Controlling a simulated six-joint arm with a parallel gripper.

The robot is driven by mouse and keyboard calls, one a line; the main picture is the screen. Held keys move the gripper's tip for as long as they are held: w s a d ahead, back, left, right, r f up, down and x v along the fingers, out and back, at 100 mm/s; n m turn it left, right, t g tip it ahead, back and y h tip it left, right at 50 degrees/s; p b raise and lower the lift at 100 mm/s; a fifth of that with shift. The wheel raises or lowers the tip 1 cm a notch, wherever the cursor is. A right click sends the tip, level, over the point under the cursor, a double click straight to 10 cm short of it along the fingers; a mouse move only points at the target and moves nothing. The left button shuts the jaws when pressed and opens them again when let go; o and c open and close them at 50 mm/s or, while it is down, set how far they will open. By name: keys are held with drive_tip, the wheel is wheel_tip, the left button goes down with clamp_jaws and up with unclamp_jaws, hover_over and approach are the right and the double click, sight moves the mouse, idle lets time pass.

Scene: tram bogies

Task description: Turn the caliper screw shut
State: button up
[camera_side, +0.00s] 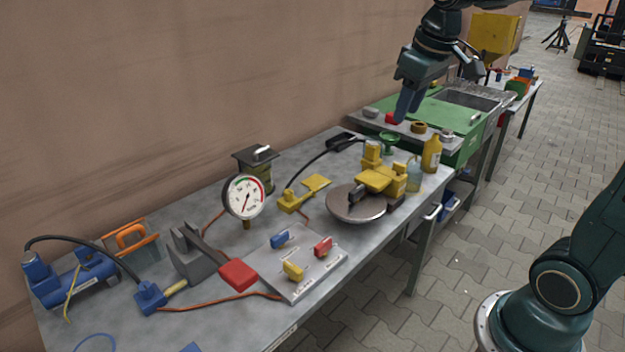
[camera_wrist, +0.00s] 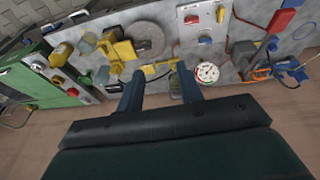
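The brake disc (camera_side: 350,208) lies flat on the metal bench. A yellow caliper (camera_side: 374,180) straddles its right rear edge. In the wrist view the disc (camera_wrist: 150,36) and the yellow caliper (camera_wrist: 125,50) are above and left of my fingers. I cannot tell which small part is the caliper screw. My gripper (camera_side: 406,108) hangs from above in the side view, high over the far end of the bench and apart from the caliper. In the wrist view my gripper (camera_wrist: 160,82) has its two fingers spread with nothing between them.
A pressure gauge (camera_side: 244,196) stands upright near the wall. A plate with coloured switch handles (camera_side: 304,258) lies in front. A green cabinet (camera_side: 450,115) adjoins the bench.

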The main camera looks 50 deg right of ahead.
drive_tip(key=w+d+f, duration=0.1)
drive_tip(key=w+d, duration=0.4)
drive_tip(key=g, duration=0.3)
hover_over(400, 164)
wheel_tip(400, 164, down, 13)
drive_tip(key=shift+d+r+y, duration=0.15)
drive_tip(key=shift+y, duration=0.25)
wheel_tip(400, 164, down, 14)
drive_tip(key=shift+r, duration=0.1)
clamp_jaws()
